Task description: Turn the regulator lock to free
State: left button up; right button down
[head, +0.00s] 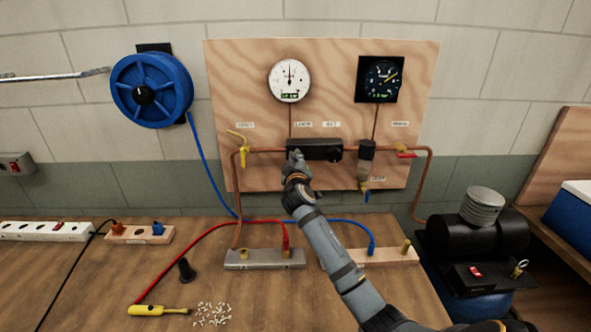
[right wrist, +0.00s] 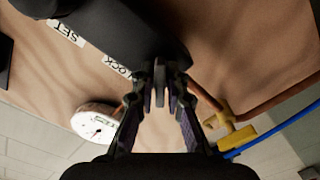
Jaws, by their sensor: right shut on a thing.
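The regulator (head: 325,150) is a black horizontal body on the plywood panel, in line with the copper pipe. My right gripper (head: 294,158) reaches up to its left end in the head view. In the right wrist view my right gripper (right wrist: 160,84) has its fingers close together on a small dark piece, the regulator lock (right wrist: 160,97), beside the regulator body (right wrist: 125,30). The LOCK label (right wrist: 117,67) and SET label (right wrist: 66,33) are next to it. The fingers hide most of the lock, so its setting cannot be read. My left gripper is not in view.
A white gauge (head: 290,80) and a dark gauge (head: 380,79) sit above the regulator. A yellow valve handle (head: 243,155) is close left of my gripper; a filter bowl (head: 365,165) hangs to the right. A blue hose reel (head: 151,90) is on the wall. Hoses cross the bench below.

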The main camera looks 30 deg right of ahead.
jog(key=m+b, duration=0.2)
jog(key=b, duration=0.1)
jog(key=f+m+b, duration=0.1)
jog(key=m+b, duration=0.2)
jog(key=shift+r+m+b, duration=0.25)
jog(key=shift+m+b, duration=1.1)
jog(key=shift+m, duration=0.35)
jog(key=c, duration=1.6)
grip_release()
jog(key=shift+o, duration=0.8)
jog(key=shift+r, duration=0.2)
jog(key=v, duration=1.2)
